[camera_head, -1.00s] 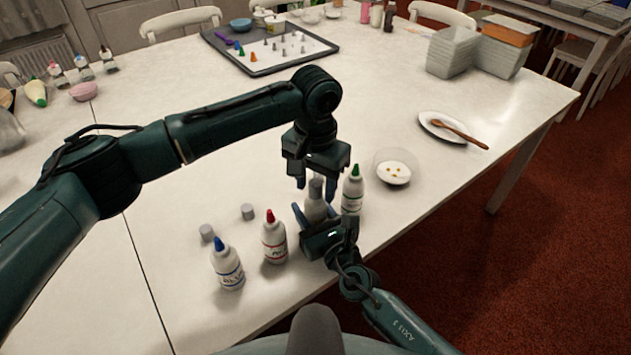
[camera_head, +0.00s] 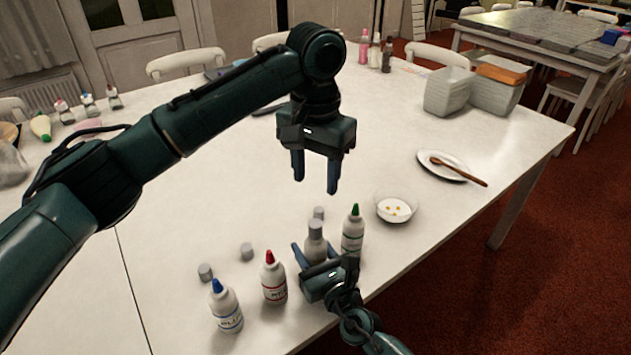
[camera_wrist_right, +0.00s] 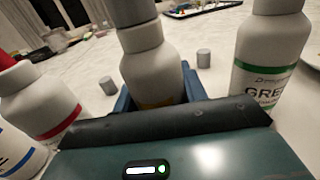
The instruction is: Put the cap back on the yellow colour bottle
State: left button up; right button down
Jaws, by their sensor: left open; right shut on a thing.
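The yellow colour bottle (camera_head: 314,249) stands upright on the table, with a grey cap (camera_head: 315,229) on its top. In the right wrist view its label band (camera_wrist_right: 162,102) looks yellow, mostly hidden by my gripper. The cap also shows there, seated on the bottle and cut off by the top edge (camera_wrist_right: 140,36). My right gripper (camera_head: 322,256) is shut around the bottle's body. My left gripper (camera_head: 316,185) is open and empty, pointing down above the capped bottle and apart from it.
Green (camera_head: 353,232), red (camera_head: 274,280) and blue (camera_head: 226,309) bottles stand close by with coloured nozzles bare. Loose grey caps lie at the left (camera_head: 205,272), middle (camera_head: 247,252) and behind the yellow bottle (camera_head: 319,213). A small bowl (camera_head: 396,208) and plate (camera_head: 449,167) are right.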

jog(key=c, duration=0.7)
grip_release()
jog(key=v, duration=1.3)
jog(key=shift+s, duration=0.1)
jog(key=shift+d, duration=0.1)
